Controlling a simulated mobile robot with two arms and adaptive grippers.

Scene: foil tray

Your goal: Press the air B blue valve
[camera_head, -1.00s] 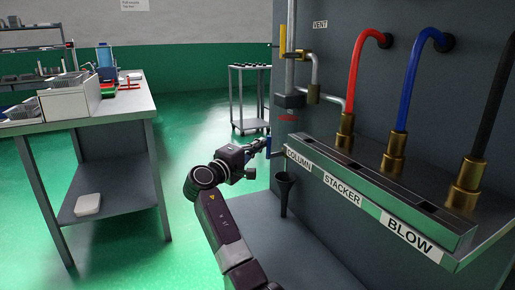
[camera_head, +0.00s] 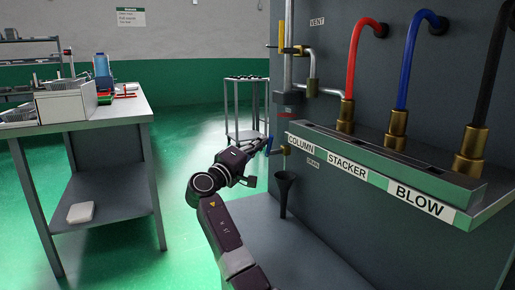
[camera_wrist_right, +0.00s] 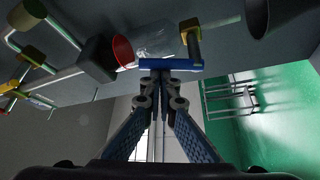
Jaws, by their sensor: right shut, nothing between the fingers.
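A small blue valve handle (camera_head: 268,146) on a brass fitting sticks out at the left end of the panel, by the COLUMN label. In the right wrist view it is a blue bar (camera_wrist_right: 183,66) below a brass valve body (camera_wrist_right: 193,42). My right gripper (camera_head: 262,146) is shut with nothing in it. Its fingertips (camera_wrist_right: 165,75) are right at the blue bar and seem to touch it; exact contact is hard to tell. The tips partly cover the bar's middle. My left gripper is not in view.
The labelled ledge (camera_head: 470,205) and red (camera_head: 352,70), blue (camera_head: 407,70) and black (camera_head: 490,75) hoses are at right. A workbench (camera_head: 100,117) stands at left, a cart (camera_head: 245,110) behind. Green floor between is clear.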

